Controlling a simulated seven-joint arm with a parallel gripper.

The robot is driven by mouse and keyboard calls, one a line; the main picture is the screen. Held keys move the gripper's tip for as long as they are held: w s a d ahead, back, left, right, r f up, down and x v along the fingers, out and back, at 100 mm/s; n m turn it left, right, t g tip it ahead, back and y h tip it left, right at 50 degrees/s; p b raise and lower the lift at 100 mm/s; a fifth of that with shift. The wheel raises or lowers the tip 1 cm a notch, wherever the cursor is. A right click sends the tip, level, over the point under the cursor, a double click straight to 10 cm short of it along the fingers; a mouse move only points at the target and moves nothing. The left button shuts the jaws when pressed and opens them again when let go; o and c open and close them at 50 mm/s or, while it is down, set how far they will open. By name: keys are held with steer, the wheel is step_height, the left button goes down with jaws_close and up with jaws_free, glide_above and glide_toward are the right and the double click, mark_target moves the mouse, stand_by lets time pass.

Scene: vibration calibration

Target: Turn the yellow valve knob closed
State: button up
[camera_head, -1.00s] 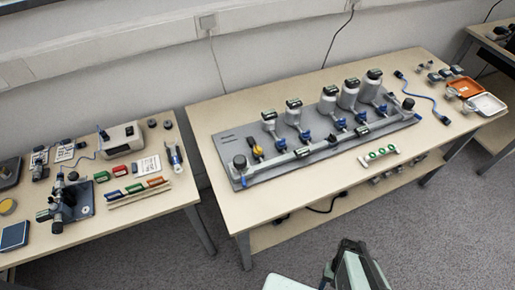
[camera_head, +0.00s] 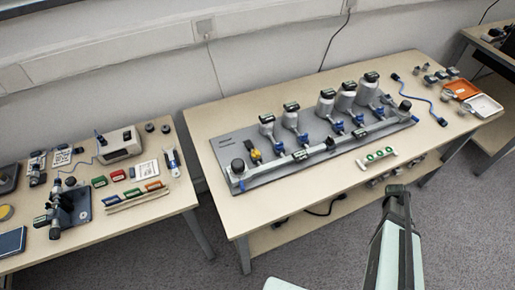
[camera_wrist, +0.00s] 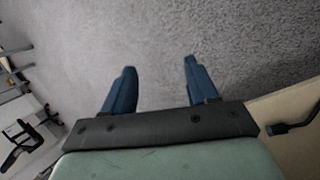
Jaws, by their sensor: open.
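The yellow valve knob (camera_head: 255,156) sits near the left end of the grey manifold panel (camera_head: 226,150) on the middle table. It is small in the head view, so how far it is turned is hard to tell. It is not in the wrist view. My gripper (camera_wrist: 158,75) shows two blue fingers spread apart with nothing between them, over the grey floor. In the head view my arm is in front of the table, to the right of and well away from the knob.
Several valves with blue handles and grey canisters (camera_head: 370,88) stand along the panel. A white strip with green buttons (camera_head: 376,155) lies before it. A blue cable (camera_head: 425,88) and orange tray (camera_head: 461,88) are at right. The left table (camera_head: 130,222) holds other instruments.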

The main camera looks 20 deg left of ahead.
steer(key=w+d+r+t+h, duration=0.1)
steer(key=w+d+r+h, duration=0.1)
steer(key=w+d+r, duration=0.6)
steer(key=w+d+r+t+h, duration=0.1)
steer(key=w+d+r+h, duration=0.1)
steer(key=w+d+r, duration=0.5)
steer(key=w+a+r+t, duration=0.1)
steer(key=w+a+r, duration=0.35)
steer(key=r, duration=0.25)
steer(key=w+a+r+t, duration=0.1)
steer(key=w+a+r, duration=0.3)
steer(key=a+r, duration=0.25)
steer(key=a+r+n+y, duration=0.15)
steer(key=a+r, duration=0.25)
steer(key=a, duration=1.2)
step_height(320, 180, up, 10)
steer(key=n+g+y, duration=0.3)
steer(key=n+y, duration=0.3)
steer(key=y, duration=0.2)
glide_above(256, 151)
step_height(256, 151, down, 13)
steer(key=shift+f, duration=0.1)
